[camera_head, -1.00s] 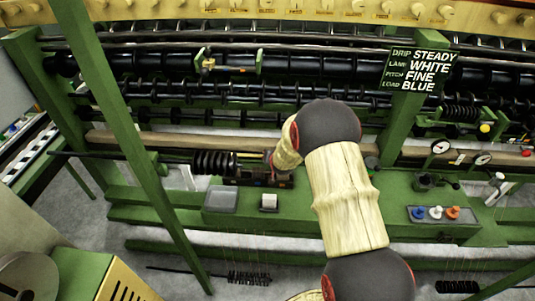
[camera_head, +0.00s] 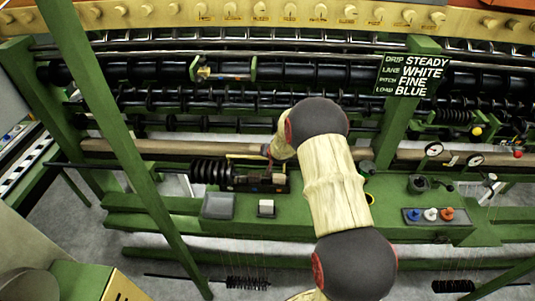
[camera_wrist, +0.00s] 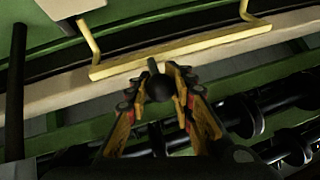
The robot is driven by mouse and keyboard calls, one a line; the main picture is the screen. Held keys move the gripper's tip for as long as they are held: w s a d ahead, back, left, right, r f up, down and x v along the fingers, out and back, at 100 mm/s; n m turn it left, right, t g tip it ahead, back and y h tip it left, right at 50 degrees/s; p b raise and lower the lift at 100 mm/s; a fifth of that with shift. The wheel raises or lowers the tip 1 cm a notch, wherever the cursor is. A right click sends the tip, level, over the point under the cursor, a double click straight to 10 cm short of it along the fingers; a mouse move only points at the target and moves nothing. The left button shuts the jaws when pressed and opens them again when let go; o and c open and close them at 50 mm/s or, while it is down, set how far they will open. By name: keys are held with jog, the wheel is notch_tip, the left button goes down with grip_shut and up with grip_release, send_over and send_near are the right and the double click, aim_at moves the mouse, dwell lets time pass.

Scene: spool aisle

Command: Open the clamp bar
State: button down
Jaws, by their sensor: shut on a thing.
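The yellow clamp bar (camera_head: 243,156) stands above the dark block (camera_head: 255,180) at the right end of the black coil, left of my arm. In the wrist view the clamp bar (camera_wrist: 180,47) is a long yellow rail with two bent legs. A black ball knob (camera_wrist: 159,88) on a short stem sits at the rail's near edge. My gripper (camera_wrist: 163,83) has its fingers on either side of this knob and is shut on it. In the head view my gripper (camera_head: 268,156) is small and partly hidden by my arm.
A green post (camera_head: 120,140) slants across the left. A grey tray (camera_head: 218,205) and a small white-topped block (camera_head: 266,208) are on the green bench. A tray of coloured knobs (camera_head: 428,215) is at right. The sign (camera_head: 415,75) hangs behind.

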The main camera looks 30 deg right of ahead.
jog(key=shift+w+d+r, duration=0.1)
jog(key=shift+w+r, duration=0.05)
jog(key=shift+r, duration=0.05)
jog(key=c, duration=2)
grip_release()
jog(key=o, duration=0.5)
jog(key=shift+f, duration=0.15)
jog(key=shift+c, duration=0.2)
jog(key=shift+o, duration=0.2)
jog(key=v, duration=1.2)
